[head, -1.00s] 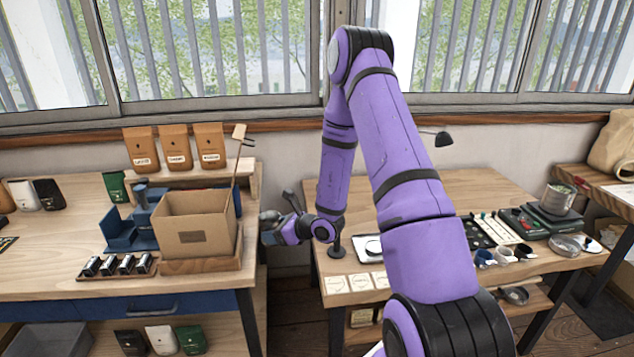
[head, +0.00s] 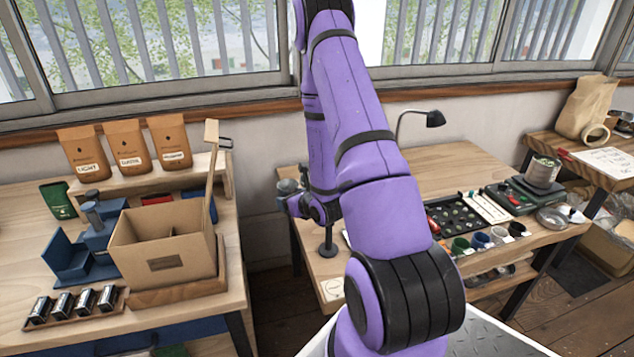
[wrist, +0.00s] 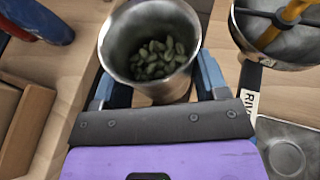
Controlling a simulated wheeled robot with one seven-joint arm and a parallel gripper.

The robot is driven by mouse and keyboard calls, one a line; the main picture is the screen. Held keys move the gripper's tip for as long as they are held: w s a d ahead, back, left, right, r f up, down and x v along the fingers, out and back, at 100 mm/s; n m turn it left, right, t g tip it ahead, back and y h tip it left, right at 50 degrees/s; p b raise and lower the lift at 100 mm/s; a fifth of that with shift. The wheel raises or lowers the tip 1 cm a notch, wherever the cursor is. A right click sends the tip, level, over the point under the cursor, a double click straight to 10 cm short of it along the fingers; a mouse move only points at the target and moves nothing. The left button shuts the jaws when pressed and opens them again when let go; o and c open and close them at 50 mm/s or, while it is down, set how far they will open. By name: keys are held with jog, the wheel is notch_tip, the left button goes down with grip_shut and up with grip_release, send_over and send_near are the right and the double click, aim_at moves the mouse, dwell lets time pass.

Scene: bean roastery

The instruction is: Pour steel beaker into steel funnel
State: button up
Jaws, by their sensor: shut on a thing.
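In the wrist view a steel beaker (wrist: 152,88) holds green beans. Its mouth faces the camera. My gripper (wrist: 155,92) is shut on its sides, with one blue finger on each side. In the head view my gripper (head: 290,196) is small and partly hidden by my arm, above the left end of the right-hand table, and the beaker is hard to make out there. A round steel vessel (wrist: 285,58) with dark bars and a yellow piece across its mouth stands right of the beaker in the wrist view. I cannot tell whether it is the funnel.
A cardboard box (head: 165,250) stands on the left table, with a blue device (head: 70,258) beside it. A black tray (head: 460,218), several cups (head: 480,241) and a steel container (head: 543,172) sit on the right table. A grey flat device (wrist: 285,150) lies lower right in the wrist view.

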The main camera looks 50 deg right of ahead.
jog(key=shift+d+r, duration=0.1)
jog(key=d+r+m+t+y, duration=0.1)
jog(key=d+r+m+y, duration=0.4)
jog(key=m, duration=0.4)
jog(key=shift+s+r+y, duration=0.2)
jog(key=shift+r+y, duration=0.3)
jog(key=shift+y, duration=0.4)
dwell(0.8)
jog(key=shift+d+r+m+t+y+p, duration=0.3)
jog(key=shift+d+r+m+t+y, duration=0.15)
jog(key=shift+d+m, duration=0.45)
dwell(0.4)
jog(key=shift+s+d+r+m+t+y, duration=0.1)
jog(key=shift+d+r+m+t+y, duration=0.15)
jog(key=shift+m, duration=0.5)
jog(key=shift+w+d+r+m+t+y, duration=0.1)
jog(key=shift+d+r+m+t, duration=0.2)
jog(key=shift+m, duration=0.5)
jog(key=shift+s+d+r+m+t+y, duration=0.1)
jog(key=shift+r+m+t+y, duration=0.2)
jog(key=shift+m, duration=0.45)
dwell(1.7)
